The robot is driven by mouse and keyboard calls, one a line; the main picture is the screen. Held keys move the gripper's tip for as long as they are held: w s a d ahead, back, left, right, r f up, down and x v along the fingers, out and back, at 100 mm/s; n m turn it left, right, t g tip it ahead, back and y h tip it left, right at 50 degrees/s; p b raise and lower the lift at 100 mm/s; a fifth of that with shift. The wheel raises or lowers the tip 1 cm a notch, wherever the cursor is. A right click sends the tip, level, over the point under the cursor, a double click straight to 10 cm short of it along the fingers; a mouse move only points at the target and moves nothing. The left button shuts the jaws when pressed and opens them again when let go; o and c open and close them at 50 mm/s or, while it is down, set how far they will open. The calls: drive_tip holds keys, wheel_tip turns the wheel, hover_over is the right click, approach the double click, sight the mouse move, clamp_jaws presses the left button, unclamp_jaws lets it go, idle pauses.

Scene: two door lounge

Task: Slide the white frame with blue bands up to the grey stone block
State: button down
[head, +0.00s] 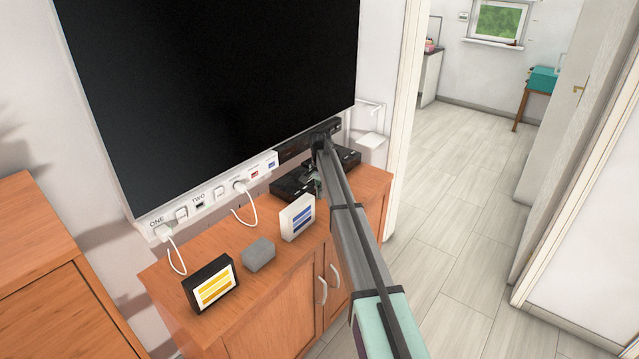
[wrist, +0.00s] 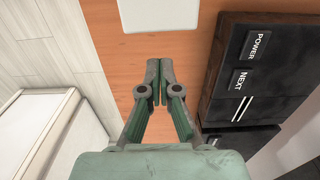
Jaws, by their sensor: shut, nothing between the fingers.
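The white frame with blue bands (head: 298,218) stands upright on the wooden cabinet, right of the grey stone block (head: 259,254), with a gap between them. My gripper (head: 318,186) is low over the cabinet top, just right of the white frame, and partly hidden by my arm. In the wrist view my gripper (wrist: 157,83) is shut and empty, its fingertips pointing at a white edge, likely the white frame (wrist: 160,14), with bare wood between. The grey block is not in the wrist view.
A black frame with yellow bands (head: 211,284) stands left of the block on the cabinet (head: 270,300). A black box marked POWER and NEXT (wrist: 262,70) lies close beside my gripper. A white power strip (head: 215,197) with cords runs behind, under the large screen (head: 210,90).

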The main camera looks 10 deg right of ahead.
sight(298, 216)
wheel_tip(298, 216, down, 3)
drive_tip(key=shift+f+p, duration=0.1)
drive_tip(key=shift+p, duration=0.25)
drive_tip(key=shift+s+a+r+p, duration=0.25)
drive_tip(key=shift+s+a+p, duration=0.2)
drive_tip(key=shift+s+a, duration=0.6)
drive_tip(key=shift+s+a+f, duration=0.15)
drive_tip(key=shift+s+a, duration=0.15)
drive_tip(key=shift+a, duration=0.2)
drive_tip(key=s+a, duration=0.6)
drive_tip(key=shift+s+a+b, duration=0.1)
drive_tip(key=shift+a+b, duration=0.3)
